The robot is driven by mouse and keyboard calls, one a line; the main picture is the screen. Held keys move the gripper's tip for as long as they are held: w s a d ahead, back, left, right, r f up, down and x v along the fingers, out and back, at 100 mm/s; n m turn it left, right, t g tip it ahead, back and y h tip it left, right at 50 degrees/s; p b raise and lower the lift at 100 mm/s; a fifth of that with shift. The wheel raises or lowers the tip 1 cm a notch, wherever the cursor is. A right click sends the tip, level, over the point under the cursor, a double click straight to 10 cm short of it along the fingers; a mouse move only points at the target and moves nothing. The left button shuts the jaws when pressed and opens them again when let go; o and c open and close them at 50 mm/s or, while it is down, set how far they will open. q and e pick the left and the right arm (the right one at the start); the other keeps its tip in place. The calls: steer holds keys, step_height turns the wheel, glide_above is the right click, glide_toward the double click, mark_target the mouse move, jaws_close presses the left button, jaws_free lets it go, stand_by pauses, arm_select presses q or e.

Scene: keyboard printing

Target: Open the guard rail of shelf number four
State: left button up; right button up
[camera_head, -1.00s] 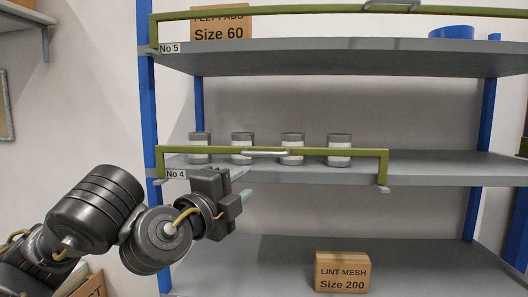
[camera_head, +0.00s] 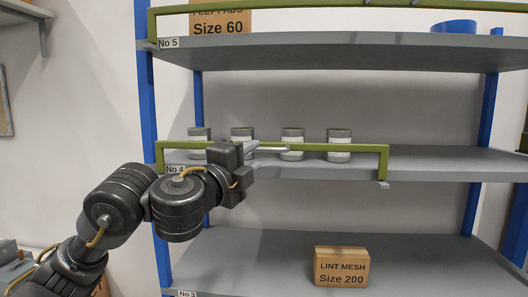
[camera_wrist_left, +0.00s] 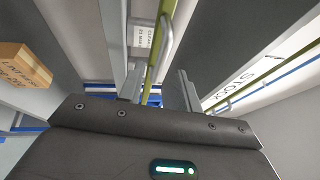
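The green guard rail (camera_head: 350,147) of shelf number four runs level across the left part of the shelf's front edge. The No 4 label (camera_head: 174,169) sits under its left end. Its silver handle (camera_head: 272,149) is partly hidden by my left gripper (camera_head: 253,147), which is at the handle's left end. In the left wrist view the two fingers (camera_wrist_left: 160,88) stand apart. The green rail (camera_wrist_left: 153,78) and the handle (camera_wrist_left: 166,45) show between and beyond them. Contact cannot be told. My right gripper is not in view.
Several grey-lidded jars (camera_head: 292,143) stand behind the rail on shelf four (camera_head: 440,165). Shelf five (camera_head: 350,52) lies above with its own green rail (camera_head: 290,8). A Lint Mesh box (camera_head: 341,267) is on the shelf below. A blue post (camera_head: 150,140) stands left.

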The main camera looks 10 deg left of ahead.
mark_target(261, 151)
arm_select(q)
steer(key=shift+b+x, duration=0.35)
steer(key=shift+x, duration=2.35)
steer(key=shift+c, duration=0.4)
